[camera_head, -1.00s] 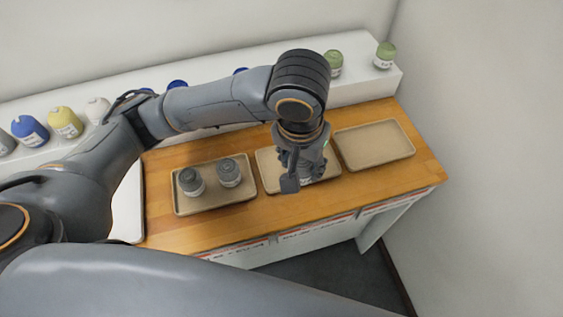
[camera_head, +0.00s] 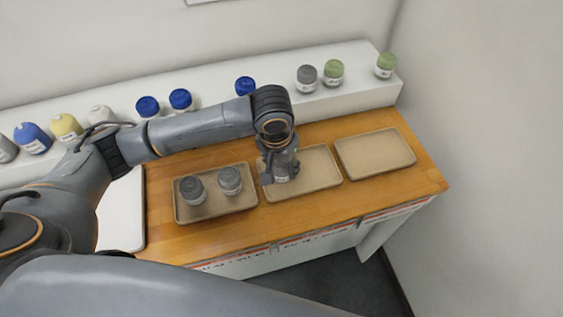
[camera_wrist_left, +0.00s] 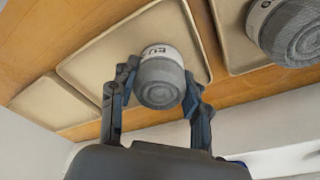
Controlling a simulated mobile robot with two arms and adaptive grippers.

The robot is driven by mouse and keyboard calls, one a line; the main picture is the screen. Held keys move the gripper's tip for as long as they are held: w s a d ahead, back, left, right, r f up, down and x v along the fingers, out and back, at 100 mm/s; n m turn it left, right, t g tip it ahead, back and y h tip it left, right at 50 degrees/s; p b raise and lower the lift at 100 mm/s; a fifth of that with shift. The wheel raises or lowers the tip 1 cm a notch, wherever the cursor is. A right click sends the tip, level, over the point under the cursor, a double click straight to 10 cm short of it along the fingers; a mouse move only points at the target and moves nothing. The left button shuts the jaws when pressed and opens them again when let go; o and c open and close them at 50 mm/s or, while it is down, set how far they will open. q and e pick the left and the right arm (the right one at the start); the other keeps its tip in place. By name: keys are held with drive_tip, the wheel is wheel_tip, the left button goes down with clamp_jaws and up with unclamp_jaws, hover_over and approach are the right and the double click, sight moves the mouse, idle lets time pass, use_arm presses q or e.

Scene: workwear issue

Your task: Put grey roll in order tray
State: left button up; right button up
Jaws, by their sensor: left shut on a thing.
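My left gripper (camera_head: 280,172) is shut on a grey roll (camera_wrist_left: 161,82) with a white label band. The roll is between the two fingers in the left wrist view and mostly hidden by the gripper in the head view. It is over the left part of the empty-looking middle tray (camera_head: 318,178); I cannot tell whether it touches the tray bottom. Two other grey rolls (camera_head: 193,190) (camera_head: 230,181) stand upright in the left tray (camera_head: 213,213). The right tray (camera_head: 375,153) is empty. Which tray is the order tray is not readable. My right gripper is not in view.
A white raised shelf (camera_head: 215,112) behind the trays holds blue, yellow, white, grey and green rolls. A white board or tray (camera_head: 122,215) lies at the left of the wooden counter (camera_head: 165,240). A wall closes the right side.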

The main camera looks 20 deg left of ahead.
sight(278, 167)
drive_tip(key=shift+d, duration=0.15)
use_arm(q)
drive_tip(key=o, duration=1.2)
drive_tip(key=shift+f, duration=0.1)
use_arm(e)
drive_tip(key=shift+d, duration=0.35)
use_arm(q)
drive_tip(key=shift+o, duration=0.2)
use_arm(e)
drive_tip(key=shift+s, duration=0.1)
use_arm(q)
drive_tip(key=r, duration=0.3)
drive_tip(key=s+r, duration=0.1)
drive_tip(key=r, duration=0.7)
drive_tip(key=shift+s+r, duration=0.15)
drive_tip(key=shift+s, duration=0.1)
drive_tip(key=shift+s+a+r, duration=0.1)
drive_tip(key=shift+r, duration=0.35)
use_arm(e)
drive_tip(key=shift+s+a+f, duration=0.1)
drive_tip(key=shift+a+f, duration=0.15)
